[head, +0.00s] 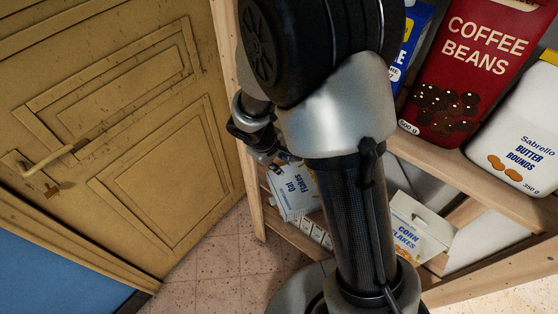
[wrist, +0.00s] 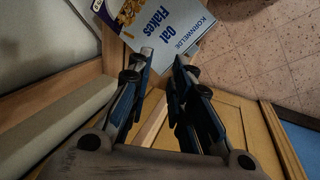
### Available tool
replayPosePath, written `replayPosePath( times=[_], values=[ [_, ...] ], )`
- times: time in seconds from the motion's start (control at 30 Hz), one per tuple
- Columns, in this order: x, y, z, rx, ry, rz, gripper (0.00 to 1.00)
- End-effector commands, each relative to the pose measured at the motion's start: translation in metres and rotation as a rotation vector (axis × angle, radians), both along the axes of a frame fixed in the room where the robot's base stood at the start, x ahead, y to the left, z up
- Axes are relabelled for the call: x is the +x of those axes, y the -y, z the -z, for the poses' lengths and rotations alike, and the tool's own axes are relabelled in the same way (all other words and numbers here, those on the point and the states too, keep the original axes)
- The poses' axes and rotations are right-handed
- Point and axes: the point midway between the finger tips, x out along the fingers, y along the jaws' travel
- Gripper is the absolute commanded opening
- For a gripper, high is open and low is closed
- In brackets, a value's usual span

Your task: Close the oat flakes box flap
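In the head view my gripper (head: 278,163) is just above the box.
A corn flakes box (head: 418,232) stands on the lower shelf to the right. The upper shelf (head: 455,170) holds a coffee beans bag (head: 470,60) and a butter rounds container (head: 518,135). A yellow door (head: 150,120) is at left. Tiled floor (head: 205,265) is clear between door and shelf.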

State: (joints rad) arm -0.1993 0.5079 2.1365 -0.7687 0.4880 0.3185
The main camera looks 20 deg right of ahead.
Motion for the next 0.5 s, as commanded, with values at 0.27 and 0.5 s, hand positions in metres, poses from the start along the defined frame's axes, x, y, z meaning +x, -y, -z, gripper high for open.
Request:
replayPosePath(
  times=[0.27, 0.5],
  values=[
    [0.000, 0.000, 0.000, 0.000, 0.000, 0.000, 0.25],
    [-0.002, -0.005, -0.016, 0.000, 0.005, 0.000, 0.25]
  ],
)
